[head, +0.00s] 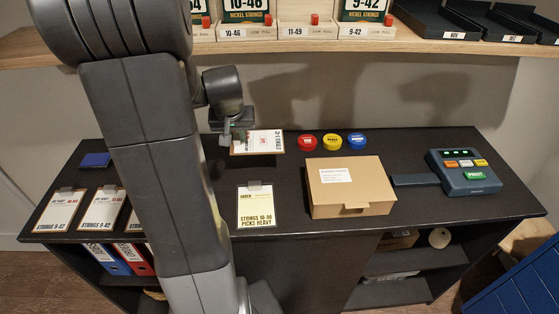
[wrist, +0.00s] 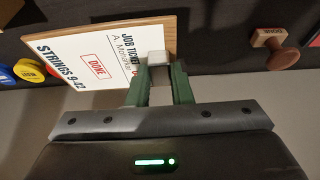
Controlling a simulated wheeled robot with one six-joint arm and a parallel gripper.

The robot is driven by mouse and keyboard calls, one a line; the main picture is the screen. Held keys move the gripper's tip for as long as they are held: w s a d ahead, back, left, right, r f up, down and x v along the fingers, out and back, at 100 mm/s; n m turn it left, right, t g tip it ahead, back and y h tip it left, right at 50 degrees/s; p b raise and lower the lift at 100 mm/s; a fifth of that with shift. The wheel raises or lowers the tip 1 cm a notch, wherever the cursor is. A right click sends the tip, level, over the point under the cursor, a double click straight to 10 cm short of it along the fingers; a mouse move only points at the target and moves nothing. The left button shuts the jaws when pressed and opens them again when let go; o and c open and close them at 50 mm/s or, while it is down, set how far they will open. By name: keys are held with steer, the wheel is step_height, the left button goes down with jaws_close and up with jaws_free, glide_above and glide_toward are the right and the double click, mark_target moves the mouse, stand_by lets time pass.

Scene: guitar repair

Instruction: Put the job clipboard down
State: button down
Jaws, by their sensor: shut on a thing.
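The job clipboard (head: 258,142) is a wooden board with a white job ticket. It is over the back of the dark counter, left of the coloured buttons. In the wrist view the clipboard (wrist: 95,62) shows a red DONE mark and the words "STRINGS 9-42". My gripper (head: 230,138) is shut on its clip edge; the green fingers (wrist: 158,85) show close up in the wrist view. I cannot tell whether the board touches the counter.
A yellow order card (head: 256,206) lies in front, with a cardboard box (head: 350,187) to its right. Red (head: 307,142), yellow (head: 332,142) and blue (head: 357,141) buttons sit behind the box. Other clipboards (head: 60,210) lie left. A wooden stamp (wrist: 276,45) shows in the wrist view.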

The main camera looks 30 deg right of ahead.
step_height(320, 180, down, 10)
steer(key=shift+r, duration=0.2)
stand_by(0.3)
steer(key=shift+f, duration=0.2)
steer(key=c, duration=1.3)
jaws_free()
steer(key=shift+r, duration=0.15)
steer(key=shift+r, duration=0.2)
steer(key=v, duration=1.1)
steer(key=shift+s+r, duration=0.2)
steer(key=shift+r, duration=0.15)
